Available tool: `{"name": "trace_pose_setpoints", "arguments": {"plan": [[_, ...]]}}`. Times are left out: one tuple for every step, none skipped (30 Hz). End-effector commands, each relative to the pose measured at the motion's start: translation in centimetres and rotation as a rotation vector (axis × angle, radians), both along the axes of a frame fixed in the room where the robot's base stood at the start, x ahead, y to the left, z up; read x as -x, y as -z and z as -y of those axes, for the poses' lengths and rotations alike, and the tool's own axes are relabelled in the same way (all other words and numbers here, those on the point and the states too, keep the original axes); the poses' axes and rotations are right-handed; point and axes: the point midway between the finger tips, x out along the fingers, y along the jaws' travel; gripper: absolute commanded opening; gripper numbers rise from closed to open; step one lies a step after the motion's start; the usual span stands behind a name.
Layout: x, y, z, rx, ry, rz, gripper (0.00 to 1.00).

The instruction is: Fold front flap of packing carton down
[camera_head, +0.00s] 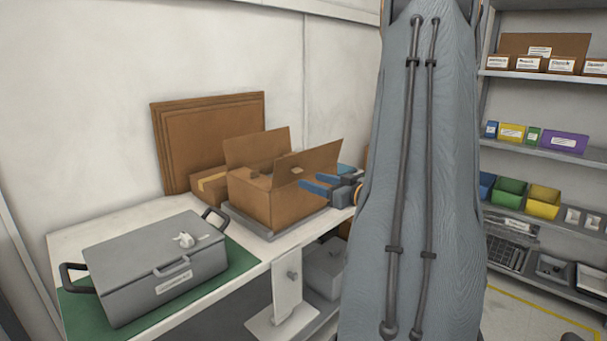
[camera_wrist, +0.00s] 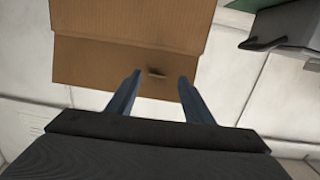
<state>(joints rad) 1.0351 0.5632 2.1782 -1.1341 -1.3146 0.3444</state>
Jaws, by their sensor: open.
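The open brown packing carton (camera_head: 250,200) stands on a grey plate on the bench in the head view. One flap (camera_head: 257,147) stands up at its back and another (camera_head: 318,157) stands raised on the side near my gripper. My gripper (camera_head: 308,183) is open and empty beside that nearer flap, its blue fingers pointing toward the carton. In the wrist view, the fingers of my gripper (camera_wrist: 160,76) reach the edge of a brown cardboard panel (camera_wrist: 110,65), with a small dark slot between them. I cannot tell whether they touch it.
A grey lidded case (camera_head: 150,265) with handles sits on a green mat at the bench's front left. Flat cardboard sheets (camera_head: 205,135) lean on the wall behind the carton. A shelf with coloured bins (camera_head: 510,192) stands at the right. My arm hides the bench's right end.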

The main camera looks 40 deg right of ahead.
Motion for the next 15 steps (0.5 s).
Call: {"name": "trace_pose_setpoints", "arguments": {"plan": [[0.9,-0.2,0.6,-0.010,-0.010,0.026,0.47],[1.2,-0.4,0.7,-0.013,-0.019,0.040,0.47],[1.6,-0.6,0.8,-0.017,-0.026,0.055,0.47],[1.7,-0.7,0.8,-0.020,-0.032,0.062,0.47],[1.7,-0.8,0.8,-0.021,-0.036,0.068,0.47],[1.6,-0.9,0.8,-0.023,-0.041,0.072,0.47],[1.3,-0.9,0.8,-0.023,-0.042,0.074,0.47],[1.0,-1.0,0.8,-0.022,-0.043,0.075,0.47],[0.5,-1.0,0.7,-0.022,-0.043,0.075,0.47],[0.1,-1.0,0.6,-0.022,-0.044,0.074,0.47],[-0.4,-1.0,0.5,-0.022,-0.044,0.073,0.47],[-1.0,-1.0,0.5,-0.022,-0.043,0.073,0.47],[-1.5,-1.0,0.5,-0.022,-0.044,0.073,0.47],[-2.0,-1.0,0.4,-0.022,-0.044,0.073,0.47],[-2.6,-1.0,0.4,-0.022,-0.043,0.073,0.47]]}}
